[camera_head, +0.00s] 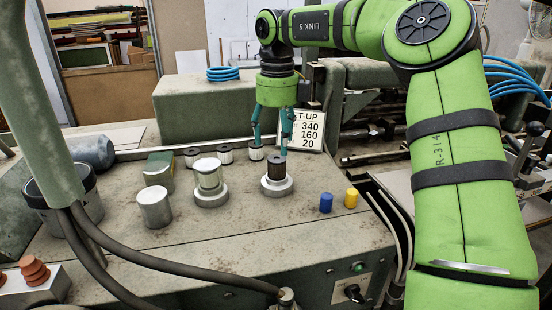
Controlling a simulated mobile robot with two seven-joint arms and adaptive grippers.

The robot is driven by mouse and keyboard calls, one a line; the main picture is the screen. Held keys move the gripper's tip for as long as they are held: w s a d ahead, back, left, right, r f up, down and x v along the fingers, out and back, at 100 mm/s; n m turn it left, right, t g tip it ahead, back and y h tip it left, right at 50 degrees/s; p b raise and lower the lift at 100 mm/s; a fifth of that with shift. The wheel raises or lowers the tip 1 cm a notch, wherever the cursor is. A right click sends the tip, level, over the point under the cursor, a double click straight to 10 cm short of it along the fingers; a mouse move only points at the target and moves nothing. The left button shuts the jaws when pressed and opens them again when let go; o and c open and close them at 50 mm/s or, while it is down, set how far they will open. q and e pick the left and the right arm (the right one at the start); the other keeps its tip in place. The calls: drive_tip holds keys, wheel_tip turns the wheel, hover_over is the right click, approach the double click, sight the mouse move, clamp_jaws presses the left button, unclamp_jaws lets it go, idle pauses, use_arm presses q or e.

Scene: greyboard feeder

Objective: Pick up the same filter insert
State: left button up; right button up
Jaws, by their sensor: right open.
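My right gripper (269,148) points down over the back of the grey-green bench top, its teal fingers apart and nothing seen between them. Its left fingertip overlaps in view a small pale cylinder with a dark top (256,154), which looks like a filter insert; whether they touch I cannot tell. Two similar cylinders stand to its left, one (225,156) nearer and one (192,160) farther. A dark ribbed cylinder (277,166) stands upright in a white round holder (277,188), just in front of the gripper. My left gripper is not in view.
A metal jar on a round base (209,179), a silver cylinder (154,207) and a green-topped block (159,170) stand left. Blue (326,203) and yellow (351,198) pegs stand right. A set-up sign (308,131) is behind the gripper. Dark hoses cross the front left.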

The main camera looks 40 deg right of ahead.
sight(277, 159)
drive_tip(key=shift+s+a+f+p, duration=0.35)
drive_tip(key=shift+s+f+p, duration=0.15)
drive_tip(key=shift+f, duration=0.2)
drive_tip(key=f, duration=0.1)
drive_tip(key=f+p, duration=0.1)
drive_tip(key=f, duration=0.2)
drive_tip(key=shift+w+d+p, duration=0.3)
drive_tip(key=shift+w+p, duration=0.05)
drive_tip(key=shift+w, duration=0.05)
drive_tip(key=shift+w+f, duration=0.1)
drive_tip(key=shift+f, duration=0.15)
drive_tip(key=shift+a+r, duration=0.1)
drive_tip(key=c, duration=1.1)
use_arm(q)
drive_tip(key=r, duration=0.2)
drive_tip(key=shift+s+a+r, duration=0.2)
drive_tip(key=shift+r, duration=0.2)
use_arm(e)
drive_tip(key=shift+c, duration=0.2)
